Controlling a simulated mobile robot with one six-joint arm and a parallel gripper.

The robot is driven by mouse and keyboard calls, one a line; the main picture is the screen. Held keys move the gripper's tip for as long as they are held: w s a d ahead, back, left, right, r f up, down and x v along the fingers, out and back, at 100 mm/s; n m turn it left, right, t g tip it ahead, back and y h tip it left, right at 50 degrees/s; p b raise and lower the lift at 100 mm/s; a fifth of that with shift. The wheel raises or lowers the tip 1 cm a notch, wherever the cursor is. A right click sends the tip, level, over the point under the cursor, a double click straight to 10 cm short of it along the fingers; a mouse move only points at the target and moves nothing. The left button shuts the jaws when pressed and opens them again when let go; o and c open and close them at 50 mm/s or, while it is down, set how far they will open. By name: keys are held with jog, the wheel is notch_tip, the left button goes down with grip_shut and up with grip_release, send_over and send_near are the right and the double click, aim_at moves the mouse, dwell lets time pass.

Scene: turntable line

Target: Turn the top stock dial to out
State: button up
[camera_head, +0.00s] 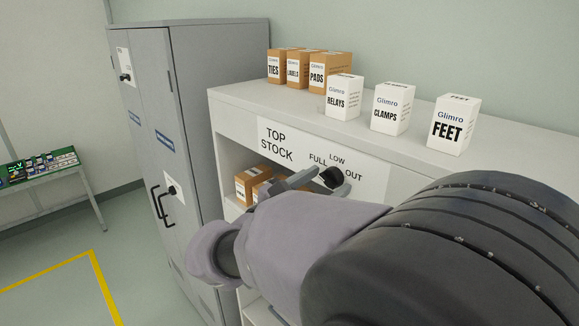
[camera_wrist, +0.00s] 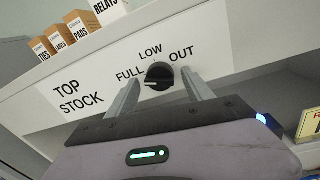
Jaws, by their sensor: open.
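The top stock dial (camera_wrist: 158,75) is a round black knob on a white label plate (camera_head: 272,143). FULL is printed to its left, LOW above and OUT to its right. In the wrist view a white mark on the knob lies on the left, toward FULL. The dial also shows in the head view (camera_head: 331,175), partly behind my gripper. My gripper (camera_head: 321,184) is open. In the wrist view its fingers (camera_wrist: 160,80) stand on either side of the dial, with gaps visible; I cannot tell how far they reach around it.
The dial is on the front of a white shelf unit (camera_head: 235,98). Brown boxes and white boxes (camera_head: 391,109) stand on top. More brown boxes (camera_head: 250,184) sit in the bay below the label. A grey cabinet (camera_head: 190,90) stands at left.

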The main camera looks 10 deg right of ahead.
jog(key=shift+s, duration=0.1)
grip_shut()
jog(key=shift+f, duration=0.1)
